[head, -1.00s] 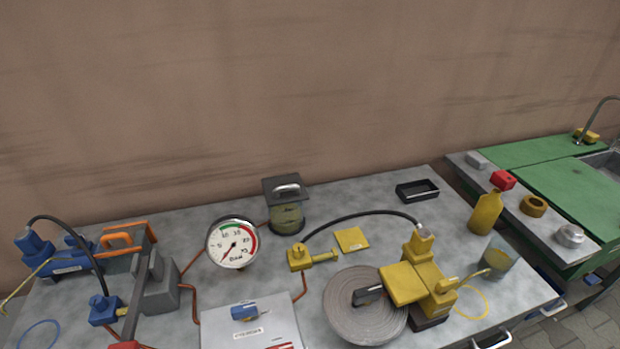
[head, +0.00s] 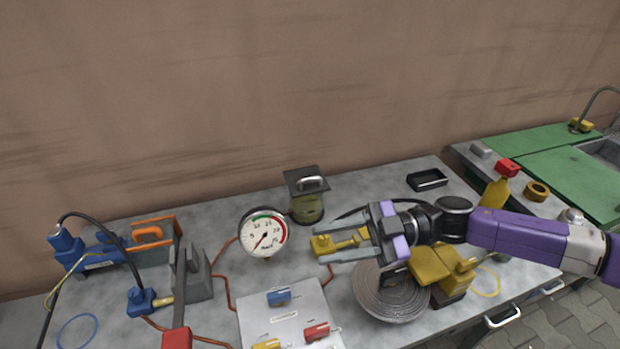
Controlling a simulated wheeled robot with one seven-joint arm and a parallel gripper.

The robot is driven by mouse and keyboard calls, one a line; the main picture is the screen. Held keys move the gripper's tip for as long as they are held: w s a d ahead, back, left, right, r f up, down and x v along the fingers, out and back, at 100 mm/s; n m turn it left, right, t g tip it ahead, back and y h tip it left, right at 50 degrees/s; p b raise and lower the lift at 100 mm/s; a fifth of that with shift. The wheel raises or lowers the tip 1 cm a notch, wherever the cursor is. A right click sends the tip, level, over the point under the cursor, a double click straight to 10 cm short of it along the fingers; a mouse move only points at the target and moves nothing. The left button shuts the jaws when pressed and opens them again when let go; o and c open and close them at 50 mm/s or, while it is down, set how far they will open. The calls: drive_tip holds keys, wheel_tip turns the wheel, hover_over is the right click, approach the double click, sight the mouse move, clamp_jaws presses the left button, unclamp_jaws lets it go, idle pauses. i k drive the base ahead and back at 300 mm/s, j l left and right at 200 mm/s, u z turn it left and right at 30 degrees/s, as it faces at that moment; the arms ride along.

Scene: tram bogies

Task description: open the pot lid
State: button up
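The pot (head: 309,212) is a small greenish-yellow glass vessel at the back middle of the grey bench. Its dark square lid (head: 298,188) with a silver arched handle (head: 310,183) sits on top, and the pot looks closed. My gripper (head: 318,243) reaches in from the right, its fingers pointing left. It is open and seems empty, with the fingers spread apart. It appears lower in the picture than the pot and apart from it. The fingers partly cover a yellow fitting (head: 345,240) behind them.
A round pressure gauge (head: 263,233) stands left of the pot. A black tray (head: 427,180) lies to its right, with bare bench between. A coiled grey hose (head: 390,300) and a yellow valve block (head: 437,265) sit below my arm. A panel with coloured switches (head: 285,318) is in front.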

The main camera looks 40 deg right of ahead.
sight(307, 180)
drive_tip(key=i+l, duration=0.35)
drive_tip(key=l, duration=0.15)
drive_tip(key=i+l, duration=0.4)
drive_tip(key=l, duration=0.1)
